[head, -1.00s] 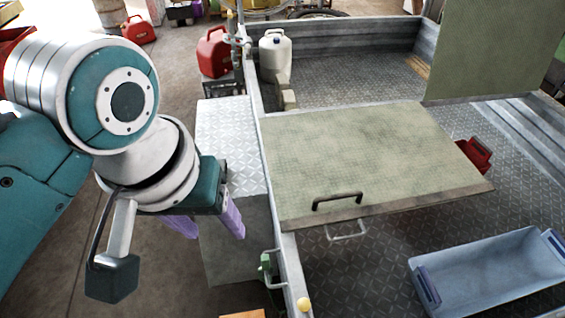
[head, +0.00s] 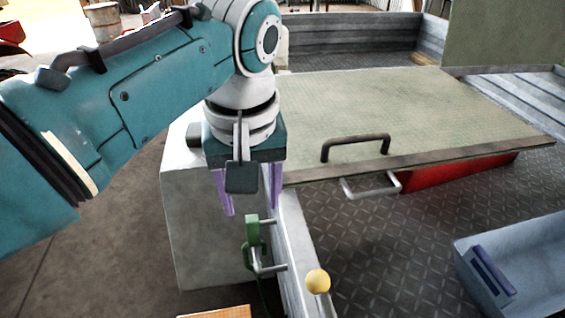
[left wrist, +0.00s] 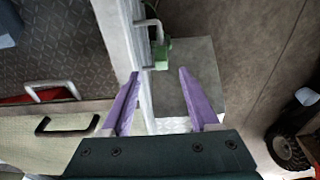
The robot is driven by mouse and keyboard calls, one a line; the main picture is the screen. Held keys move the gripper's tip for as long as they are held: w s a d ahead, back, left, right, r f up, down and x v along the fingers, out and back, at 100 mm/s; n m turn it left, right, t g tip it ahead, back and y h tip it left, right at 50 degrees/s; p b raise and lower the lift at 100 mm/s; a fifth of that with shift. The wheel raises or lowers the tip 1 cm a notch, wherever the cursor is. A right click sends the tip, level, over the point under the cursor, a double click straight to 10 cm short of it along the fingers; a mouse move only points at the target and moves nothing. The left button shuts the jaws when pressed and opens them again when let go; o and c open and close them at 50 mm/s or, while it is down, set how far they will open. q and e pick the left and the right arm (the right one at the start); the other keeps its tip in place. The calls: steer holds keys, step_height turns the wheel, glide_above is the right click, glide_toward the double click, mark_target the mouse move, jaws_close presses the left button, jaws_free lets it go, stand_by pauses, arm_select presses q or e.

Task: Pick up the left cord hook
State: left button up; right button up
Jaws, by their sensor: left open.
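The left cord hook (head: 252,238) is a small green piece with grey metal prongs at the trailer's near left wall. It also shows in the left wrist view (left wrist: 161,55), just beyond the fingertips and roughly between them. My left gripper (head: 252,210) has two purple fingers pointing down, spread apart and empty. It hangs above the hook and appears apart from it. In the left wrist view the gripper (left wrist: 159,72) has one finger over the trailer wall and one on its outer side. My right gripper is not in view.
A greenish lid (head: 400,110) with a dark handle (head: 355,146) lies right of my gripper, over a red box (head: 460,171). A yellow ball (head: 317,281) tops the trailer wall (head: 292,240) close to the hook. A blue bin (head: 525,260) stands at right. A grey box (head: 205,230) stands outside the wall.

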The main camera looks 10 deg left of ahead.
mark_target(252, 219)
arm_select(q)
steer(key=f+b, duration=0.2)
steer(key=f, duration=0.1)
steer(key=f+b, duration=0.1)
steer(key=f, duration=0.3)
steer(key=shift+w+a+f+b, duration=0.15)
steer(key=shift+a+b, duration=0.05)
steer(key=shift+b, duration=0.2)
steer(key=shift+c, duration=0.2)
jaws_close()
